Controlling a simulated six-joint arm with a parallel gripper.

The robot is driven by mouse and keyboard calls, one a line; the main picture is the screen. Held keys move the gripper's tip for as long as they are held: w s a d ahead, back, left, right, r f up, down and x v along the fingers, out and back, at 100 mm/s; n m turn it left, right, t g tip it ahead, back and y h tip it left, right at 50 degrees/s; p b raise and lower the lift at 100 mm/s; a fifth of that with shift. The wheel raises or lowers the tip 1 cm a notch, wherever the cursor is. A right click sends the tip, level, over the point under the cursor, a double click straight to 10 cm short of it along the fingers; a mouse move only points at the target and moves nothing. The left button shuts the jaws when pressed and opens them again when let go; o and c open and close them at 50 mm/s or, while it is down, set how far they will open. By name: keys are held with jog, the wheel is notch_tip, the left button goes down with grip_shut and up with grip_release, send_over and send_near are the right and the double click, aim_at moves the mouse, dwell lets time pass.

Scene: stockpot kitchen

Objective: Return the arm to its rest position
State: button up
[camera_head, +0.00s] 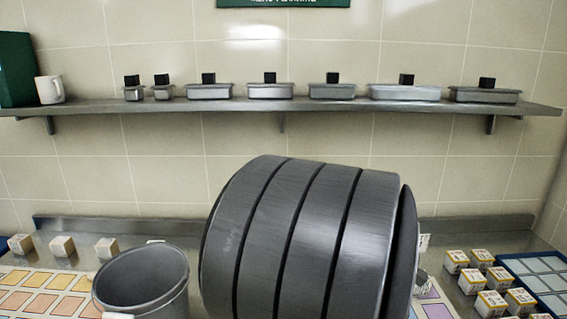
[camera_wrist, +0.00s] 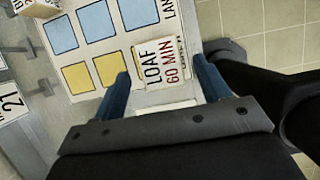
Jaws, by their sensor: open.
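My gripper (camera_wrist: 160,66) shows in the wrist view with its two blue fingers spread apart. A white piece printed "LOAF 60 MIN" (camera_wrist: 162,63) shows between the fingertips, at the edge of a board with blue and yellow squares (camera_wrist: 97,22). I cannot tell how far the fingers are from it; no grip on it shows. In the head view my own large grey arm link fills the lower middle and hides the counter behind it. My gripper does not show there.
A grey pot (camera_head: 142,281) stands left of my arm. Several labelled white blocks (camera_head: 491,303) are at the right, beside a blue-edged board (camera_head: 541,283). More white blocks (camera_head: 62,246) and a coloured board (camera_head: 45,291) are at the left. A wall shelf (camera_head: 300,104) holds metal pans and a mug (camera_head: 50,89).

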jog(key=x, duration=0.5)
jog(key=shift+d+f, duration=0.1)
jog(key=shift+f, duration=0.15)
jog(key=r, duration=0.4)
jog(key=shift+s+d+r, duration=0.2)
jog(key=shift+s+r, duration=0.15)
jog(key=shift+r, duration=0.05)
jog(key=s+d+r, duration=0.5)
jog(key=s+r, duration=0.1)
jog(key=s, duration=0.4)
jog(key=w+d+f+m, duration=0.1)
jog(key=w+d+f, duration=0.5)
jog(key=d, duration=0.4)
jog(key=w+a+f, duration=0.2)
jog(key=w+f, duration=0.3)
jog(key=w, duration=0.2)
jog(key=shift+w+a, duration=0.2)
jog(key=shift+w, duration=0.05)
